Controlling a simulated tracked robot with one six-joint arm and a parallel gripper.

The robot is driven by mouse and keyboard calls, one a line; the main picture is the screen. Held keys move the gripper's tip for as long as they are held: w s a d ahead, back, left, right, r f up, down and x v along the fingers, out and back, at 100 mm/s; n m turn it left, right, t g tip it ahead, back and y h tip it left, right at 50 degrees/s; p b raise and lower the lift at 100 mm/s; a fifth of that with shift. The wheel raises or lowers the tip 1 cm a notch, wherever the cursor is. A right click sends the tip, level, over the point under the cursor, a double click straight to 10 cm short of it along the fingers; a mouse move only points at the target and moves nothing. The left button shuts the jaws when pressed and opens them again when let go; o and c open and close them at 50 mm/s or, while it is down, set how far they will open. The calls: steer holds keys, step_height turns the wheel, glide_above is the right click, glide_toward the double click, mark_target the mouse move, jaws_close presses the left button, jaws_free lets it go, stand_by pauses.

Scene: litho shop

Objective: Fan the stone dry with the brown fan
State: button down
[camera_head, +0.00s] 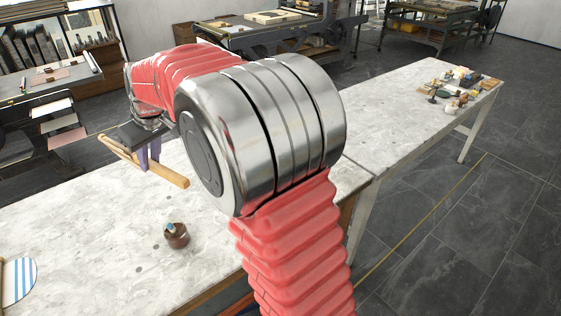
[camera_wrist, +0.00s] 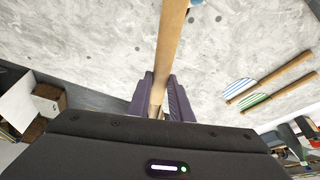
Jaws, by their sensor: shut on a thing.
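My gripper (camera_head: 149,157) has its purple fingers shut on a long, narrow wooden piece, which I take to be the brown fan (camera_head: 172,178). It is held above the pale worktable (camera_head: 90,225). In the wrist view the brown fan (camera_wrist: 171,40) runs away from my fingers (camera_wrist: 160,105) toward the top edge. No broad fan face shows, so I cannot tell whether it is edge-on. I cannot pick out the stone for certain. A pale slab (camera_head: 272,17) lies on a press at the back. My arm hides part of the table.
A brown jar (camera_head: 176,237) with a blue top stands on the table. Striped fans, one blue (camera_wrist: 241,88) and one green (camera_wrist: 254,100), lie at the right in the wrist view. Small bottles and tools (camera_head: 455,88) crowd the far table end. Much of the tabletop is bare.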

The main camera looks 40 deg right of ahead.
steer(key=s+d+r+m+h, duration=0.1)
steer(key=s+d+m+h, duration=0.2)
steer(key=s+d+m, duration=0.7)
steer(key=s+d, duration=1.4)
steer(key=shift+s+h, duration=0.35)
steer(key=shift+h, duration=0.05)
steer(key=shift+f, duration=0.1)
step_height(320, 180, down, 6)
steer(key=shift+f, duration=0.15)
